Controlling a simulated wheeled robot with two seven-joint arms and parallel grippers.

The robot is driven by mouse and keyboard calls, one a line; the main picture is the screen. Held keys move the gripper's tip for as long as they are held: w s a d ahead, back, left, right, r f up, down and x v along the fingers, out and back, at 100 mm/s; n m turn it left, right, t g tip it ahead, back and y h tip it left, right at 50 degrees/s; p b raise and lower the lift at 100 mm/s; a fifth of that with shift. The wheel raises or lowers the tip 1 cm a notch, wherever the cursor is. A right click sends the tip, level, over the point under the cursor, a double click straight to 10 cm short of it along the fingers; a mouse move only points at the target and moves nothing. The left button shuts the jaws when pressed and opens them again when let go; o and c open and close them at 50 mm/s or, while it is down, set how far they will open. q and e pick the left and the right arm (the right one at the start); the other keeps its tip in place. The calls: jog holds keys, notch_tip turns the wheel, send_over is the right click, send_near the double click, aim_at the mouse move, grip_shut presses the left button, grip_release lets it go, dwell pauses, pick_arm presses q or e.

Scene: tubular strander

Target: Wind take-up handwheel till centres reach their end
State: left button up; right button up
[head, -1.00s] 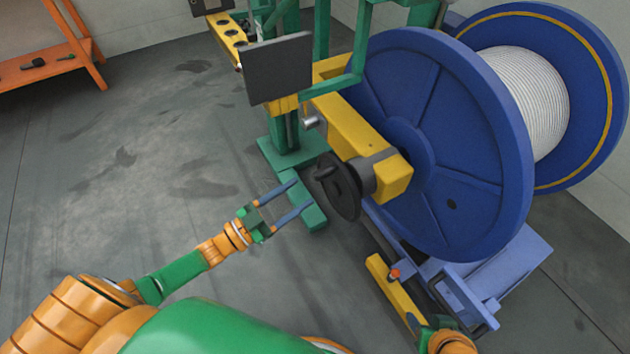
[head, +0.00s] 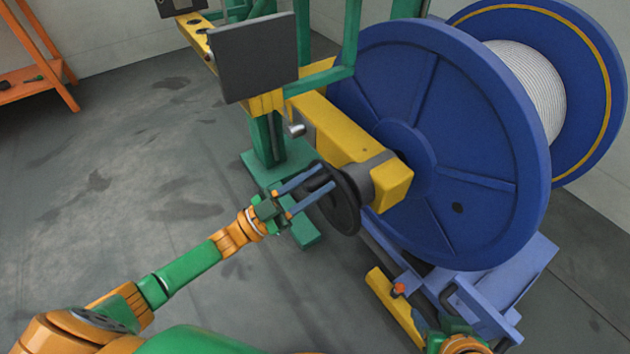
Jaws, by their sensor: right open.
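The take-up handwheel (head: 347,215) is a dark disc on the near end of the yellow arm (head: 345,135), in front of the blue reel flange. My left gripper (head: 329,176) reaches it from the left. The centres are hidden.
The large blue reel (head: 465,130) with pale cable fills the right. A dark screen (head: 254,58) stands above the green frame (head: 268,150). A yellow bar with an orange knob (head: 398,290) lies low near my right arm. The floor at left is clear; an orange bench (head: 35,75) stands behind.

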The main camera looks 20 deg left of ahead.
pick_arm(q)
grip_shut()
dwell(1.1)
